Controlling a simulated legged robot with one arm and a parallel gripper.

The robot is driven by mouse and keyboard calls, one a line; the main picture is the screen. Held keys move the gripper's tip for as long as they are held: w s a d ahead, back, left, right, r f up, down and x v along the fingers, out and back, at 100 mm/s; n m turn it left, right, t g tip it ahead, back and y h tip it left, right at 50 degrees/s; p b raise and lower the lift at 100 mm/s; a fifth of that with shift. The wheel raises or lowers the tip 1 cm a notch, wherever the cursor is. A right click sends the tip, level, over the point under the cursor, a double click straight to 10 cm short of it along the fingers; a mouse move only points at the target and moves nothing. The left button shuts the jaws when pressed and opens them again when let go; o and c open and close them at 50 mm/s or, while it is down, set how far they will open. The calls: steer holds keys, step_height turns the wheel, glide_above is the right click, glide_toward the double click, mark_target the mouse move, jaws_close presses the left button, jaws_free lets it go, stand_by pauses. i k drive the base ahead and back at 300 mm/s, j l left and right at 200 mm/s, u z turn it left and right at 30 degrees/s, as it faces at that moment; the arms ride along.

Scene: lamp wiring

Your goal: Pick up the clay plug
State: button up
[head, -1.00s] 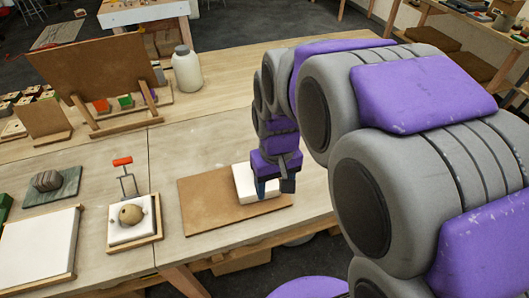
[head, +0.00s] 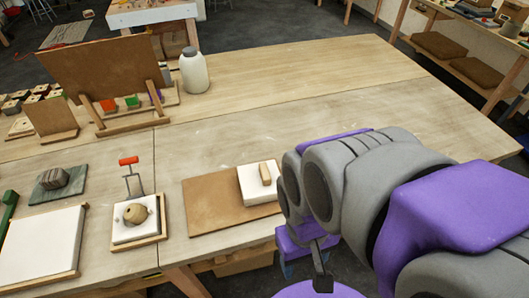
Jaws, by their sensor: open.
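I cannot tell for sure which piece is the clay plug. A small tan block (head: 265,173) stands on a white block (head: 257,186) on the brown board. A round tan lump (head: 136,213) sits on a white pad in a wooden tray at the front. A grey ridged lump (head: 54,179) rests on a dark green slab at the left. My gripper (head: 304,270) is open, beyond the table's front edge, lower right of the brown board and apart from these pieces. My arm partly hides it.
The brown board (head: 205,208) lies near the front edge. A wire frame with a red handle (head: 129,160) stands behind the round lump. A white bottle (head: 194,72) and a leaning brown panel (head: 95,75) stand at the back. The table's right half is largely clear.

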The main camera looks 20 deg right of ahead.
mark_target(136, 213)
steer(key=u, duration=1.25)
